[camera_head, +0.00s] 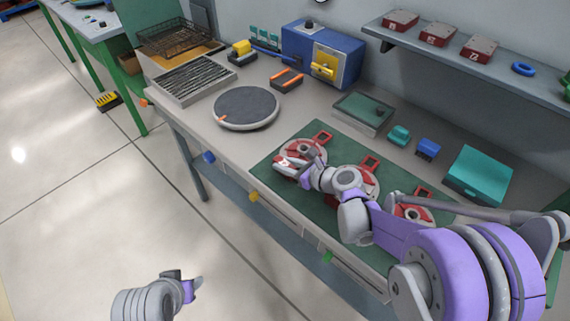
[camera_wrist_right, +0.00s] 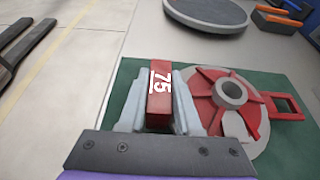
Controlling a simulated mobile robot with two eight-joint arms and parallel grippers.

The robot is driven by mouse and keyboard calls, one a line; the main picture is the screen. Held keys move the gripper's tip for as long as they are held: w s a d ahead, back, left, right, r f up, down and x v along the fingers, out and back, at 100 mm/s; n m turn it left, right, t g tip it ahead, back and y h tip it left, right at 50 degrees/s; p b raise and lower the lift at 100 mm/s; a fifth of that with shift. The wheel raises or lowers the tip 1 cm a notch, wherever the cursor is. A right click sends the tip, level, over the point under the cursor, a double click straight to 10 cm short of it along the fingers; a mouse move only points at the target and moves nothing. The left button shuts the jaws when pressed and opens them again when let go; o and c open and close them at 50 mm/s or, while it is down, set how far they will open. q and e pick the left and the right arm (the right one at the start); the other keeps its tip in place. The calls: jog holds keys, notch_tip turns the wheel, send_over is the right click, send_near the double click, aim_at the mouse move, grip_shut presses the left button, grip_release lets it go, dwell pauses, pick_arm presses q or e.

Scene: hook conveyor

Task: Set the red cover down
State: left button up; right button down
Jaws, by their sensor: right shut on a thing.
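My right gripper (camera_head: 297,165) is over the left part of the green mat (camera_head: 262,165), in front of the leftmost grey round part. It is shut on a red piece marked 75, taken here as the red cover (camera_wrist_right: 160,98), which sits between its two fingers in the right wrist view. Close beside it is the grey disc with red spokes (camera_wrist_right: 230,92) and a red square loop. I cannot tell whether the cover touches the disc or mat. My left gripper (camera_head: 186,284) hangs low over the floor, and its jaw opening is unclear.
More red-and-grey round parts lie on the mat, partly hidden by my right arm. A round grey turntable (camera_head: 246,106) stands to the left. Behind are a blue machine (camera_head: 305,50), a flat green-topped box (camera_head: 363,112) and a teal case (camera_head: 480,172). A shelf (camera_head: 500,66) holds red blocks.

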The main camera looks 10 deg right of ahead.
jog(key=shift+f, duration=0.1)
jog(key=c, duration=0.6)
grip_release()
